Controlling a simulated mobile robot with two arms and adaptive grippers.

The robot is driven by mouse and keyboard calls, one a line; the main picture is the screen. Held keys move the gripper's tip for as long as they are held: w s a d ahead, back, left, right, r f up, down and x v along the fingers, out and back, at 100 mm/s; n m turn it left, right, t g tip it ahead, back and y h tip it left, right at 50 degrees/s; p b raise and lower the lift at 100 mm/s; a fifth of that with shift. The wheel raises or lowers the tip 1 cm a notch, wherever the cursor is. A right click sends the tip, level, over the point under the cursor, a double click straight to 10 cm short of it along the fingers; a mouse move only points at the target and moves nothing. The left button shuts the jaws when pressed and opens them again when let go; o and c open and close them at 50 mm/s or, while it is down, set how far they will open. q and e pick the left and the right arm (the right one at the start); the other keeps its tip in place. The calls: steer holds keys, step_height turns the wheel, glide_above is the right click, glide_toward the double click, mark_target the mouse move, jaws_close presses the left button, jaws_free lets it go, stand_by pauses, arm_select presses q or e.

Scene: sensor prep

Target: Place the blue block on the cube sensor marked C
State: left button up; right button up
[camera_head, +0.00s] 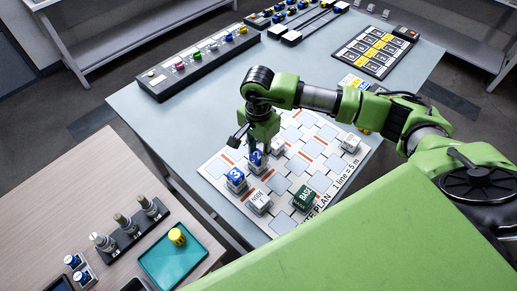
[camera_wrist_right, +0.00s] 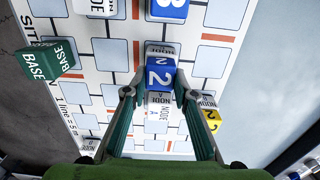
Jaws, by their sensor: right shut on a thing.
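My right gripper (camera_head: 258,143) points down over the site plan (camera_head: 216,168). In the right wrist view its fingers (camera_wrist_right: 161,90) are shut on the sides of the blue block marked 2 (camera_wrist_right: 160,77). That blue block (camera_head: 256,158) is low over the plan; whether it touches what is under it is unclear. Another blue block, marked 3 (camera_head: 235,175), sits on a white cube at the left. White NODE cubes stand nearby: one in front (camera_head: 258,202), one beside the gripper (camera_head: 277,147), one farther right (camera_head: 350,142). I cannot clearly read a C. My left gripper is not in view.
A green BASE block (camera_head: 303,197) stands at the plan's front. A black rack with coloured knobs (camera_head: 200,62) lies at the back left, a card panel (camera_head: 375,50) at the back right. The front table holds a teal tray (camera_head: 160,272). The grey table's left part is clear.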

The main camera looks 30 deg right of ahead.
steer(key=shift+f, duration=0.2)
steer(key=o, duration=1)
steer(key=shift+r, duration=0.1)
